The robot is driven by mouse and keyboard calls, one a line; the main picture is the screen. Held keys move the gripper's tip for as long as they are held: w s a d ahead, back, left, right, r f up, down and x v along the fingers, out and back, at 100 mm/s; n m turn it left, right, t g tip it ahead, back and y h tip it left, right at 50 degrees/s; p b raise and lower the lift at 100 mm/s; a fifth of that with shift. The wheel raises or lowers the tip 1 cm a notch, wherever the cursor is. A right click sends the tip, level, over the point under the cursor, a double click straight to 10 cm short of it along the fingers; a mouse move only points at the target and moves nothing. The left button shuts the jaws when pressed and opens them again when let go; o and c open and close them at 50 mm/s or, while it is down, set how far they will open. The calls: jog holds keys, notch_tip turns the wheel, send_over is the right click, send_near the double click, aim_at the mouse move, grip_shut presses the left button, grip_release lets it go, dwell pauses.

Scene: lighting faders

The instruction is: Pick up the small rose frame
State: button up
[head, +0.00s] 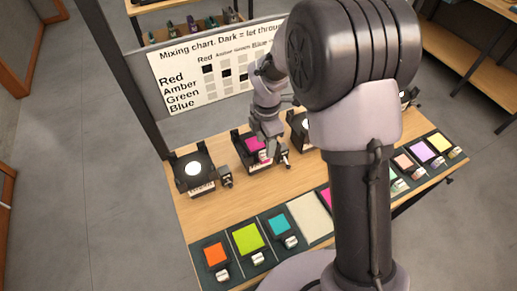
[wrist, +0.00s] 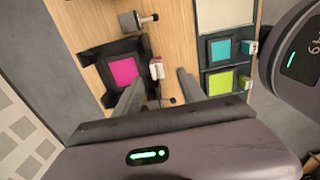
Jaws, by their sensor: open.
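A magenta, rose-coloured frame (head: 252,144) lies in a black holder in the middle of the bench. In the wrist view the magenta frame (wrist: 123,71) shows left of the fingers, with a pale tab (wrist: 156,69) at its right edge. My gripper (head: 272,150) is at that holder, over the frame's front right side. In the wrist view my gripper (wrist: 158,88) is open, its two fingers to either side of the line toward the tab. Nothing is held. I cannot tell whether the fingers touch the tab. Another magenta frame (head: 326,196) in the front row is partly hidden by my arm.
A black lamp holder (head: 194,172) with a white light stands left; another (head: 300,128) stands right. The front row has orange (head: 215,254), lime (head: 247,239) and teal (head: 281,226) frames, a blank pad (head: 309,217), and salmon (head: 403,161) and lilac (head: 421,150) frames at right.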

aim_at(264, 152)
jog(key=f+b, duration=0.1)
jog(key=f, duration=0.1)
jog(key=f+b, duration=0.1)
jog(key=f, duration=0.3)
jog(key=shift+w+a+f+b, duration=0.1)
jog(key=shift+w+f+b, duration=0.15)
jog(key=shift+f+b, duration=0.15)
jog(key=shift+s+r, duration=0.1)
jog(key=shift+r, duration=0.1)
grip_shut()
